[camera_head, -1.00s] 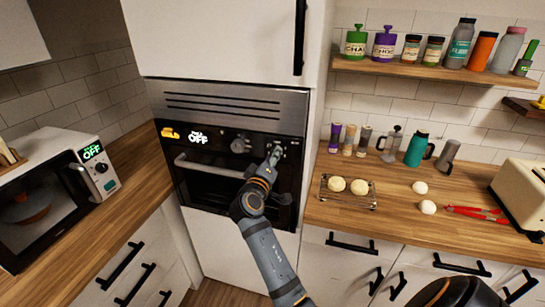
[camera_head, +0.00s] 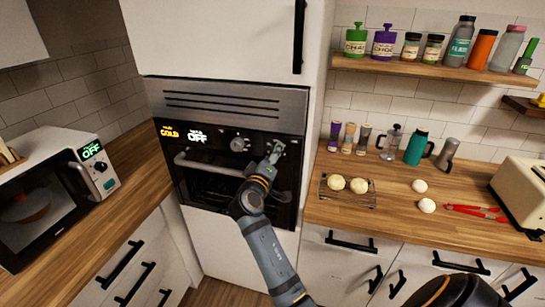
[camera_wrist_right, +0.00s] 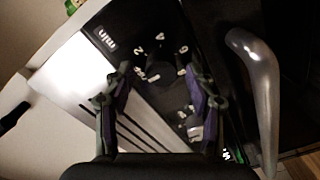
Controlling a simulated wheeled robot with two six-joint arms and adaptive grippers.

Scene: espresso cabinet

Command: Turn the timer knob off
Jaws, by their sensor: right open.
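The oven's black control panel (camera_head: 205,138) carries an orange display (camera_head: 169,132) and a white display (camera_head: 197,136) reading OFF. A round knob (camera_head: 238,144) is left of my right gripper. My right gripper (camera_head: 276,151) is at the panel's right end, where it hides the dial there. In the right wrist view, my right gripper (camera_wrist_right: 155,88) is open, its fingers on either side of a dark knob (camera_wrist_right: 160,72). White numbers ring this knob, and a "min" label (camera_wrist_right: 105,38) is near it. I cannot tell whether the fingers touch it. My left gripper is not in view.
The oven handle (camera_head: 200,165) runs just below the panel and shows as a grey bar (camera_wrist_right: 256,85) in the wrist view. A microwave (camera_head: 55,190) stands left. The right counter holds a wire rack (camera_head: 350,200) with buns, jars and a toaster (camera_head: 522,195).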

